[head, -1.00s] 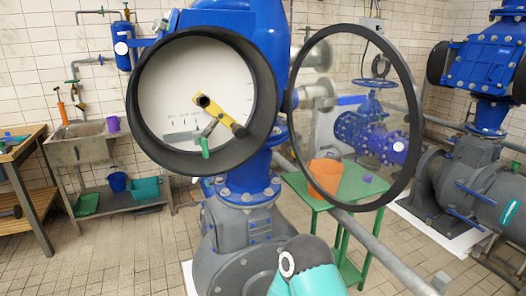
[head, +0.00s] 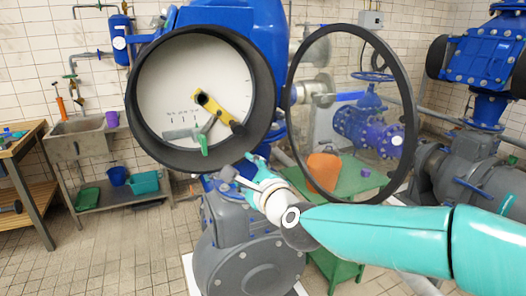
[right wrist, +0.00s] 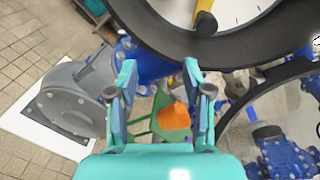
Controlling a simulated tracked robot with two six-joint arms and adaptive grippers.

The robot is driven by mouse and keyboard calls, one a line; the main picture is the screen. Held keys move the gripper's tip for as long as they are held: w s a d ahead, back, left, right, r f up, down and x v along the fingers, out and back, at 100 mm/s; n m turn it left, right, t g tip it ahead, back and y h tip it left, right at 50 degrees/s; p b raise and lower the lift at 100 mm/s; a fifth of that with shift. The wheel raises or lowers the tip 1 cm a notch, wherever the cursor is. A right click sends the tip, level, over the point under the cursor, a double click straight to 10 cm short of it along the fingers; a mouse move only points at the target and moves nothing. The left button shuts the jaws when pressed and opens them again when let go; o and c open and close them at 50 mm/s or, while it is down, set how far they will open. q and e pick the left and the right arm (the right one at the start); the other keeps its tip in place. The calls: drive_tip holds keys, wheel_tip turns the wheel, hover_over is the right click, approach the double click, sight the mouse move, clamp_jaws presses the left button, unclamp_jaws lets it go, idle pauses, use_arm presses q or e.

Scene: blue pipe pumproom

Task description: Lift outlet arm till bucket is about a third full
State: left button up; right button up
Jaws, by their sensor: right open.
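An orange bucket (head: 323,172) stands on a green table (head: 365,178), seen through the open round glass cover; its fill level cannot be told. I cannot identify an outlet arm for certain. A large round dial case (head: 262,75) stands open, with a yellow lever (head: 209,103) and a green-tipped grey piece (head: 203,145) on its white face. My right gripper (head: 243,171) is open and empty, just below the dial's lower right rim. In the right wrist view its fingers (right wrist: 159,78) are spread. My left gripper is out of view.
The black-rimmed glass cover (head: 407,95) is swung out right of the dial. A grey pump body (head: 250,262) stands below. Blue valves (head: 490,60) and pipes stand at right. A sink (head: 80,140) and workbench are at left, with open tiled floor before them.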

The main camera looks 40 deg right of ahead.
sight(240, 132)
wheel_tip(240, 132, up, 5)
drive_tip(key=s+d+m+t, duration=0.1)
drive_tip(key=s+d+m, duration=0.1)
drive_tip(key=m, duration=0.1)
drive_tip(key=shift+n+h, duration=0.3)
drive_tip(key=shift+h, duration=0.1)
drive_tip(key=x, duration=0.2)
drive_tip(key=p+x, duration=0.1)
drive_tip(key=x, duration=0.1)
drive_tip(key=p+x, duration=0.1)
drive_tip(key=x, duration=0.2)
drive_tip(key=shift+w+a+r, duration=0.1)
drive_tip(key=shift+w+r, duration=0.05)
drive_tip(key=shift+r, duration=0.15)
drive_tip(key=b+x, duration=0.1)
drive_tip(key=x, duration=0.3)
drive_tip(key=shift+w+f, duration=0.15)
drive_tip(key=shift+w, duration=0.05)
drive_tip(key=shift+w+d, duration=0.25)
drive_tip(key=shift+w, duration=0.4)
clamp_jaws()
